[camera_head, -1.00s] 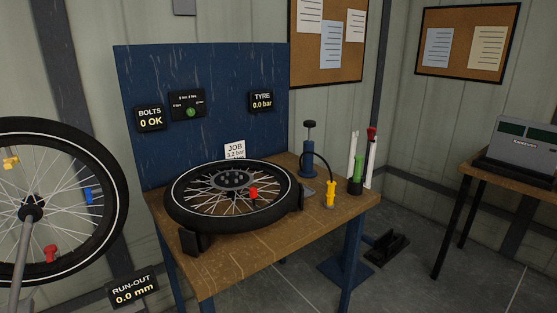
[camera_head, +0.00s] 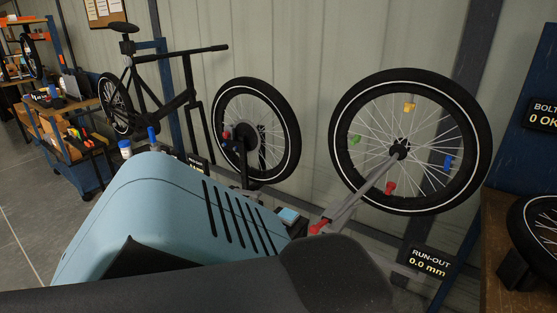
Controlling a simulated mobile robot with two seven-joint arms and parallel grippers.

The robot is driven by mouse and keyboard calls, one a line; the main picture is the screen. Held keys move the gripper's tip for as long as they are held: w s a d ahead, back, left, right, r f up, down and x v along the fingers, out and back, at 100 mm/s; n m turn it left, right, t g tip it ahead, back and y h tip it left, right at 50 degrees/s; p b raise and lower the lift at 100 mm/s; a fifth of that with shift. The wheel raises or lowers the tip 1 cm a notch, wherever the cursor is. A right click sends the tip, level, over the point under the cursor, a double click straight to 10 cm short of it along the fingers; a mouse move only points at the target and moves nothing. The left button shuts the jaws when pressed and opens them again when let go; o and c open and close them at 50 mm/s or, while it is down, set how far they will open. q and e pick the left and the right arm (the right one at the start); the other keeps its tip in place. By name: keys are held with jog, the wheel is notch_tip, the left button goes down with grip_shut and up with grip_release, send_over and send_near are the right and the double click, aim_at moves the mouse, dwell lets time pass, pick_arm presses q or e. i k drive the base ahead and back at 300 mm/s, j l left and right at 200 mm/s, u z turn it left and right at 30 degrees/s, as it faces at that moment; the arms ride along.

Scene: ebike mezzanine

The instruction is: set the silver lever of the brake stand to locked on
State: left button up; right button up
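A wheel (camera_head: 291,150) with a black tyre and a dark disc at its hub stands on a dark upright post, left of centre; it looks like the brake stand. Small red and blue parts show at the left of its hub, with a greyish piece beside them. I cannot make out a silver lever or its setting. A dark sign, partly hidden, stands left of the post. The stand's lower part is hidden behind a large light-blue vented body in the foreground. Neither of my grippers is in view.
Another spoked wheel (camera_head: 484,150) with coloured clips hangs on a grey arm at the right, above a run-out display (camera_head: 430,262) reading 0.0 mm. A black bicycle (camera_head: 150,90) stands back left, near a blue cart (camera_head: 85,175). Open floor (camera_head: 30,210) lies at far left.

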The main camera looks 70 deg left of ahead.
aim_at(256, 194)
jog(key=u, duration=2.45)
